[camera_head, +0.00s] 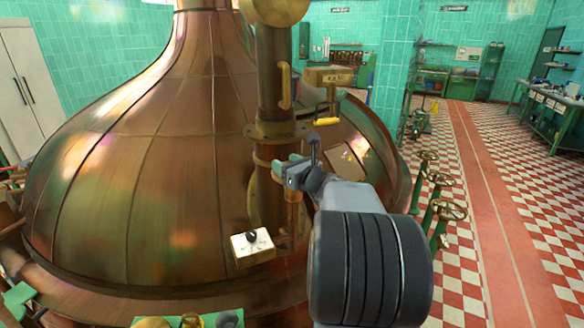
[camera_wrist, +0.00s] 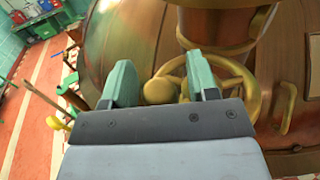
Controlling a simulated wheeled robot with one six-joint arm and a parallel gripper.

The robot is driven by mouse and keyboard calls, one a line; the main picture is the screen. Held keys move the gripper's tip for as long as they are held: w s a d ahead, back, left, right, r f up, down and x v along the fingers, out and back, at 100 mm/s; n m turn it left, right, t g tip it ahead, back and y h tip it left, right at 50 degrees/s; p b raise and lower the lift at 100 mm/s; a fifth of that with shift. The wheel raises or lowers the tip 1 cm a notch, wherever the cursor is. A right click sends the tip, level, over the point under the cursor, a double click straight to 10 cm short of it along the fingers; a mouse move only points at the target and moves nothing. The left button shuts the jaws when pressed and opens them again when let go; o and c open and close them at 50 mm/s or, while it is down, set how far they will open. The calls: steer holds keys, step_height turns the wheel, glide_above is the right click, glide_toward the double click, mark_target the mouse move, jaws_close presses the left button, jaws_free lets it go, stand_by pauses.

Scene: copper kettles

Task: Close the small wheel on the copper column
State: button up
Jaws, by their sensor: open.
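The copper column (camera_head: 275,85) rises in front of the large kettle in the head view. The small brass wheel (camera_wrist: 254,82) shows in the wrist view, below the column's flange (camera_wrist: 215,42). My gripper (camera_wrist: 160,75) is open, with its two green fingers pointing at the wheel. The right finger overlaps the wheel's spokes; a rounded brass piece shows between the fingers. I cannot tell whether either finger touches the wheel. In the head view my gripper (camera_head: 282,172) is beside the lower column, and I cannot make out the wheel there.
The copper kettle (camera_head: 130,190) fills the left. A white box with a black knob (camera_head: 251,243) is low in front of the column. A brass box with a yellow handle (camera_head: 328,76) is right of it. Green-posted handwheels (camera_head: 444,209) stand at right; the red aisle (camera_head: 480,190) is clear.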

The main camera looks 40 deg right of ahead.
steer(key=s+b, duration=0.2)
steer(key=s, duration=1.1)
steer(key=shift+s+d, duration=0.2)
steer(key=shift+s, duration=0.2)
steer(key=s+a+f+n+g+y, duration=0.25)
steer(key=a+f+n+g, duration=0.85)
steer(key=f+n, duration=0.6)
steer(key=s+a+n+g+h, duration=0.2)
steer(key=a+n+g+h, duration=0.1)
steer(key=a+n, duration=1)
steer(key=n, duration=0.5)
steer(key=shift+s+a+r+n, duration=0.2)
steer(key=shift+s+a+n, duration=0.1)
steer(key=shift+n, duration=0.1)
